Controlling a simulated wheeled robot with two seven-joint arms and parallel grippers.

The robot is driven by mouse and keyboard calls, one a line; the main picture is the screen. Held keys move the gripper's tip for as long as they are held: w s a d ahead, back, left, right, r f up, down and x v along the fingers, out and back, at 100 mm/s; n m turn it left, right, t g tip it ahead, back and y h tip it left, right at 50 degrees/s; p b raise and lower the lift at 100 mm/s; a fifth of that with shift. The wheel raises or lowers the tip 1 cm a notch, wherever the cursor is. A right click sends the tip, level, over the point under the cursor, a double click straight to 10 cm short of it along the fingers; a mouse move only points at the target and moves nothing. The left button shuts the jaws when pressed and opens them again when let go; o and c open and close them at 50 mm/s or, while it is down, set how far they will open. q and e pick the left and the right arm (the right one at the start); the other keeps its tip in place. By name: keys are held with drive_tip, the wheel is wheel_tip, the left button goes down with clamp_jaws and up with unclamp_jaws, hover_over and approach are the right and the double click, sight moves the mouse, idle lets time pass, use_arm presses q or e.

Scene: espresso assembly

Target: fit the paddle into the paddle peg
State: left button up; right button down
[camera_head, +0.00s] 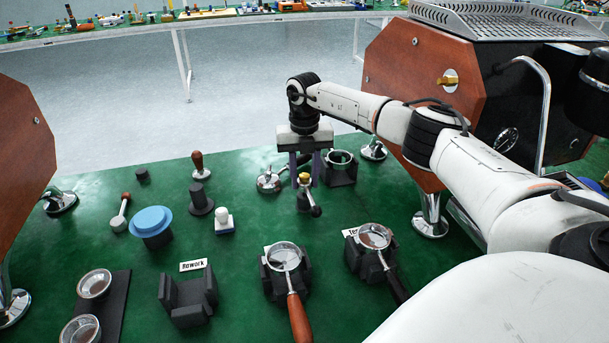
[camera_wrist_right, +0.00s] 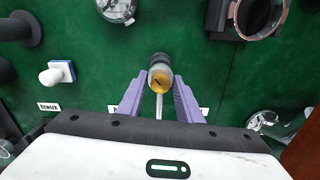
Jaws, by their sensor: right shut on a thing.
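The paddle (camera_head: 305,179) has a brass-coloured hub and a dark handle end that points down and to the right. My right gripper (camera_head: 300,172) points down from above with its purple fingers shut on the paddle. In the right wrist view the paddle's amber hub (camera_wrist_right: 160,80) sits between the fingertips of the right gripper (camera_wrist_right: 160,76), with a thin silver rod towards the palm. A dark round part lies just beyond the hub. A brass fitting (camera_head: 449,79), possibly the paddle peg, sticks out of the machine's brown side panel, well right of and above the paddle. My left gripper is out of view.
The espresso machine (camera_head: 420,60) stands at the right. Portafilters in black stands (camera_head: 285,257) (camera_head: 374,237), a black holder with a ring (camera_head: 341,160), a blue-lidded cup (camera_head: 152,222) and a Rework stand (camera_head: 187,297) occupy the green mat.

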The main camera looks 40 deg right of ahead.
drive_tip(key=shift+r+p, duration=0.1)
drive_tip(key=shift+p, duration=0.25)
idle(0.3)
idle(0.4)
idle(0.4)
drive_tip(key=shift+p, duration=0.3)
drive_tip(key=shift+f+b, duration=0.3)
drive_tip(key=shift+f, duration=0.3)
drive_tip(key=shift+f, duration=0.25)
drive_tip(key=shift+f, duration=0.25)
